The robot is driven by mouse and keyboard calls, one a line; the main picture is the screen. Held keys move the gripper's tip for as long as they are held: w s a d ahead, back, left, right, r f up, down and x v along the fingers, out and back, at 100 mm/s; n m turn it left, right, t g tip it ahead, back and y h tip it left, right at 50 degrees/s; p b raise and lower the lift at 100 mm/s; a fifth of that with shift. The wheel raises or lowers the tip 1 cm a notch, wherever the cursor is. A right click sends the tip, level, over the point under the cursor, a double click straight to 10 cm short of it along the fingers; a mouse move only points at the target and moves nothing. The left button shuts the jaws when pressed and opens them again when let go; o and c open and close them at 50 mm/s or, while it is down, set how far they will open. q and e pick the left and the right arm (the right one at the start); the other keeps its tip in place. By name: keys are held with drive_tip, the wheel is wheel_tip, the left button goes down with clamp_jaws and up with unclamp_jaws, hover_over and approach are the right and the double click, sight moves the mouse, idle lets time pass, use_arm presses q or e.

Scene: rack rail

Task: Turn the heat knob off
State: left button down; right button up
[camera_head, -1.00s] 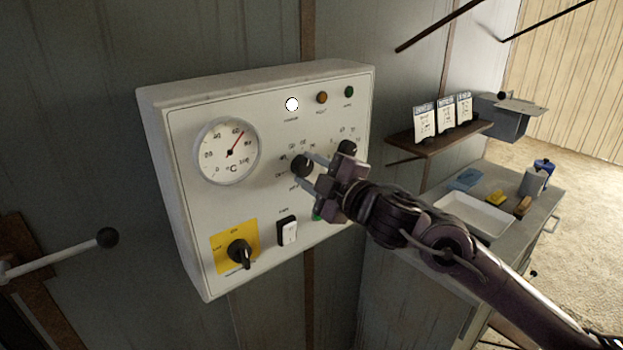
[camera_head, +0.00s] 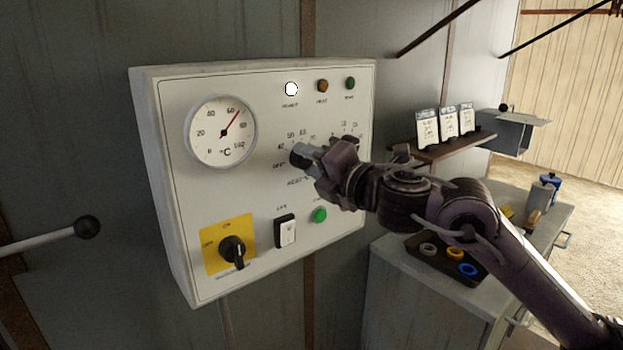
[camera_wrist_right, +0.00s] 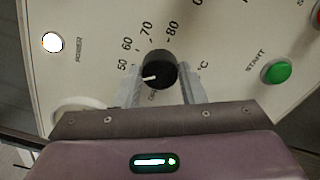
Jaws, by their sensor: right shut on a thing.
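The heat knob (camera_wrist_right: 160,70) is a round black knob with a white pointer line, inside a printed scale with 50, 60, 70 and 80. In the right wrist view its pointer lies toward the left of the picture, near the start of the scale. My right gripper (camera_wrist_right: 161,88) has one finger on each side of the knob and is shut on it. In the head view my right gripper (camera_head: 304,157) reaches the control panel (camera_head: 265,185) from the right and hides most of the knob. My left gripper is not in view.
A dial thermometer (camera_head: 221,131) and a black main switch (camera_head: 233,251) on yellow are at the panel's left. A rocker switch (camera_head: 287,231) and green button (camera_head: 319,215) sit below the knob. A lever with a black ball (camera_head: 87,227) stands left. A bench with a tray (camera_head: 420,253) is right.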

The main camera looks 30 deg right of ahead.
drive_tip(key=n+b, duration=0.6)
drive_tip(key=shift+f+n, duration=0.25)
drive_tip(key=shift+n, duration=0.05)
drive_tip(key=n+b, duration=0.2)
drive_tip(key=n, duration=0.1)
drive_tip(key=shift+r+b, duration=0.1)
drive_tip(key=shift+b, duration=0.3)
drive_tip(key=shift+r+n+b, duration=0.1)
drive_tip(key=shift+n+b, duration=0.6)
drive_tip(key=shift+n, duration=0.8)
drive_tip(key=o, duration=1)
